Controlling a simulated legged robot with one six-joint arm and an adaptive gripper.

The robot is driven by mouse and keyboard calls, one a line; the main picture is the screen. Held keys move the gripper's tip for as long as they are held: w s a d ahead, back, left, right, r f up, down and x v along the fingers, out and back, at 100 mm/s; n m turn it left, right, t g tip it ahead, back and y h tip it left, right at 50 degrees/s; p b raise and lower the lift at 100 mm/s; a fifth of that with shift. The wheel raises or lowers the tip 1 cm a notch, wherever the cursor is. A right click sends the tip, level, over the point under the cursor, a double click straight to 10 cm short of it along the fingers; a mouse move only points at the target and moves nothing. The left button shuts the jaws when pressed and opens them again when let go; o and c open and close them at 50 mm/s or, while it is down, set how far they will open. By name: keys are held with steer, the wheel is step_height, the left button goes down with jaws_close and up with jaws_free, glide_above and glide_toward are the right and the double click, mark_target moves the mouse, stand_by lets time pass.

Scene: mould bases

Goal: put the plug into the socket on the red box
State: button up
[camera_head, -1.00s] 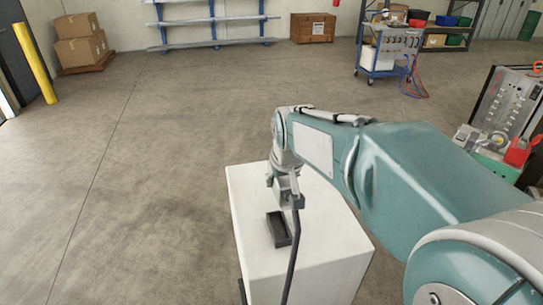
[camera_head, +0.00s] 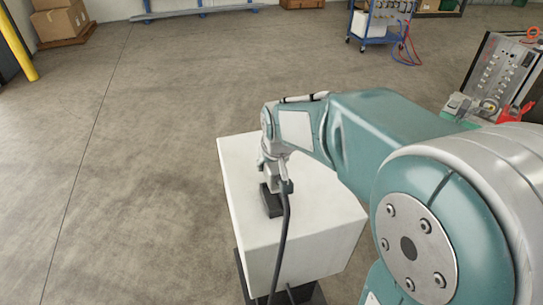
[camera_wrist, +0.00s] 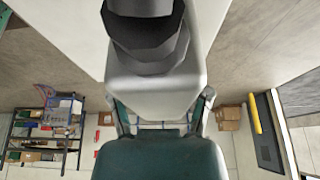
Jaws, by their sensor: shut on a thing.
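My gripper (camera_head: 273,182) is at the white pedestal, low over a small black block (camera_head: 271,204) on its top. It is shut on the plug (camera_head: 286,187), a small dark piece with a black cable (camera_head: 282,240) hanging down over the pedestal's front. I cannot tell whether the plug touches the block, and the fingertips are too small to make out. The red box (camera_head: 513,113) stands at the far right, beside an upright grey panel and apart from my gripper. I cannot make out its socket. The wrist view shows neither plug nor red box clearly.
The white pedestal (camera_head: 315,215) stands on a dark base, with bare top around the block. The grey panel (camera_head: 500,68) is at the right. A blue trolley (camera_head: 383,22) with red and blue hoses stands behind. The floor on the left is open.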

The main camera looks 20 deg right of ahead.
mark_target(278, 170)
steer(key=shift+f, duration=2.4)
steer(key=shift+s+f, duration=0.1)
steer(key=shift+f, duration=1.45)
steer(key=o, duration=1.4)
steer(key=v, duration=1.1)
steer(key=shift+r, duration=0.1)
steer(key=shift+s+r, duration=0.35)
steer(key=shift+t, duration=0.6)
steer(key=s+r, duration=0.1)
steer(key=s, duration=0.4)
steer(key=s+r, duration=0.1)
steer(key=s, duration=0.4)
steer(key=s+r, duration=0.1)
steer(key=s, duration=0.5)
steer(key=shift+r, duration=0.2)
